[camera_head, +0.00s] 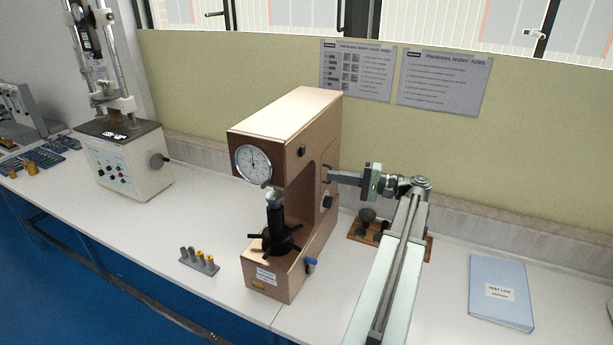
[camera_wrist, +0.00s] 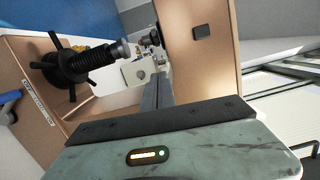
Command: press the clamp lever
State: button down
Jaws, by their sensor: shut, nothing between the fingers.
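The tan hardness tester (camera_head: 292,122) stands on the white bench, with a round dial on its front and a dark screw and handwheel (camera_head: 275,236) below. A blue-handled lever (camera_head: 311,264) sits low on its right side; the blue also shows at the left edge of the wrist view (camera_wrist: 10,104). I cannot tell for certain whether this is the clamp lever. My gripper (camera_head: 332,178) is shut and empty beside the tester's right side, above the blue lever. In the wrist view its fingers (camera_wrist: 157,84) point toward the tester's opening. Whether they touch the tester is unclear.
A row of small test pieces (camera_head: 199,260) stands left of the tester. A wooden tray with dark parts (camera_head: 364,232) lies behind my arm. A blue test log (camera_head: 500,292) lies at the right. Another machine (camera_head: 126,160) stands at the left. The front bench between them is mostly clear.

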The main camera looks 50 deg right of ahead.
jog(key=w+a, duration=0.8)
jog(key=shift+r, duration=0.2)
jog(key=shift+a, duration=0.1)
jog(key=a, duration=0.1)
jog(key=s+a, duration=0.1)
jog(key=shift+a, duration=0.35)
